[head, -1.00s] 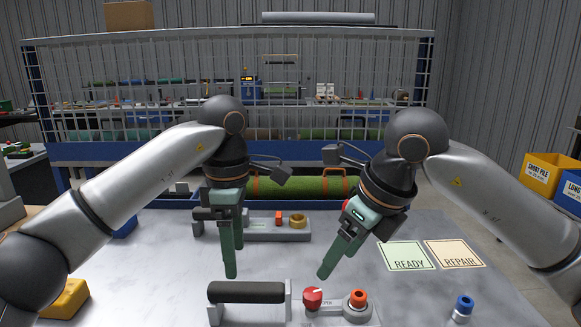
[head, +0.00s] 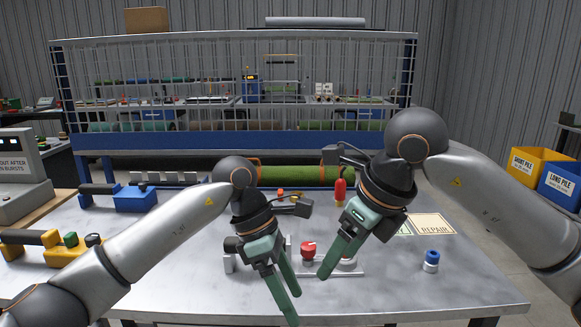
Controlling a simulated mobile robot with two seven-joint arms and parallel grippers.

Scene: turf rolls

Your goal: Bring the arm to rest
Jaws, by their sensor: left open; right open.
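My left gripper (head: 294,301) has green fingers and is open and empty. It points down over the front part of the grey worktable (head: 210,280), near the table's front edge. My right gripper (head: 330,268) is also open and empty. It hangs tilted, fingers down to the left, beside a red knob (head: 308,249) on a fixture. The two grippers are close together in the picture but apart. The fixture behind them is partly hidden by both grippers.
A blue-capped part (head: 431,262) stands on the right of the table. The REPAIR card (head: 434,225) lies behind it; the READY card is mostly hidden. Yellow (head: 66,250) and blue (head: 135,198) tools sit left. A red upright handle (head: 340,190) stands near my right wrist.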

